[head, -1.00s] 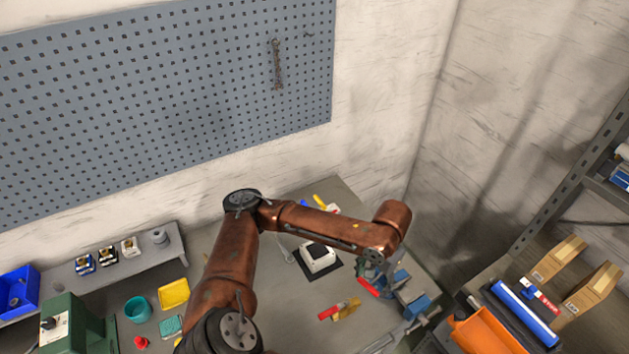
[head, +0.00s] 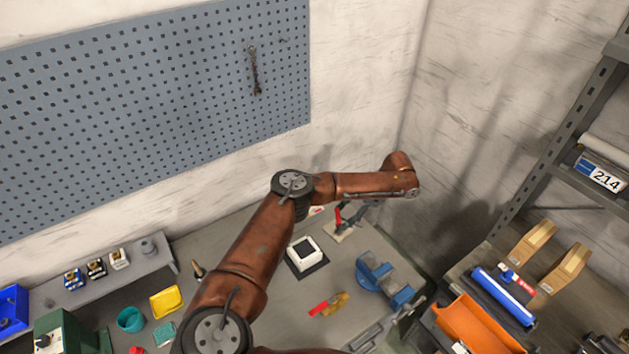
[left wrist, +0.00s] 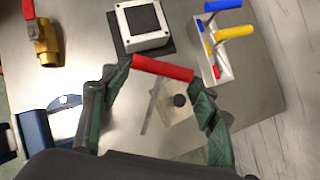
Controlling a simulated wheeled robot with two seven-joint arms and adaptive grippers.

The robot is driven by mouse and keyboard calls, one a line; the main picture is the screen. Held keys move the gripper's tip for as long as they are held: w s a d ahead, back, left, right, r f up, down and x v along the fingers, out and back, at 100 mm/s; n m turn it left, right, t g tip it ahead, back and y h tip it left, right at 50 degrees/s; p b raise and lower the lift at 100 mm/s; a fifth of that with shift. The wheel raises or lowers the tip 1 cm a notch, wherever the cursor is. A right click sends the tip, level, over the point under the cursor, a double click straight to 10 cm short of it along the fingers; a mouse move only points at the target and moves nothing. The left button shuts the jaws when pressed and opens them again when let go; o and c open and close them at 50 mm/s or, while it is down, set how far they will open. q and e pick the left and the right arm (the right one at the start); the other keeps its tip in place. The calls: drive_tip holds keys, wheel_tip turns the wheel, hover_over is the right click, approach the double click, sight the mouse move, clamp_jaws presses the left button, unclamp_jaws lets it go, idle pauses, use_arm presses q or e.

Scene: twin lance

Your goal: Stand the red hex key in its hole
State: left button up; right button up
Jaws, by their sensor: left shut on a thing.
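The red hex key has a red bar handle (left wrist: 163,69) and a thin grey shaft (left wrist: 152,105). My left gripper (left wrist: 160,78) is shut on it, with green-padded fingers at the two ends of the handle. In the head view the red hex key (head: 338,217) shows beyond the white box, near the wall, beside my left gripper (head: 358,211). In the left wrist view a pale holder block (left wrist: 218,62) bears a blue hex key (left wrist: 222,5) and a yellow hex key (left wrist: 234,32). A red mark shows at its near end. The shaft's tip appears clear of the block. My right gripper is out of view.
A white box with a black top (head: 302,251) stands on a dark mat. A blue vise (head: 383,277) is to its right. A brass valve with a red handle (head: 331,304) lies in front. A beige plate with a black knob (left wrist: 178,101) lies below the held key.

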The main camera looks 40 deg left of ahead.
use_arm(q)
drive_tip(key=w+a+r+m+t+y+p, duration=0.1)
drive_tip(key=a+r+m+t+p, duration=0.1)
drive_tip(key=a+m+t, duration=0.5)
drive_tip(key=w+a+r+m+t+y+p, duration=0.1)
drive_tip(key=a+r+m+t+y+p, duration=0.1)
drive_tip(key=a+m+t, duration=0.6)
drive_tip(key=shift+w+m+t+p, duration=0.15)
drive_tip(key=shift+m+t+p, duration=0.35)
drive_tip(key=shift+m+t, duration=2.25)
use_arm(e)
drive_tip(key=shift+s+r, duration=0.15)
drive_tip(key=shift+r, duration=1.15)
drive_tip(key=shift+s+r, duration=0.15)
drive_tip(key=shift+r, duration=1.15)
use_arm(q)
drive_tip(key=shift+a+r+m+g, duration=0.1)
drive_tip(key=shift+m+g, duration=0.15)
drive_tip(key=shift+f+b, duration=1.85)
drive_tip(key=shift+f, duration=1)
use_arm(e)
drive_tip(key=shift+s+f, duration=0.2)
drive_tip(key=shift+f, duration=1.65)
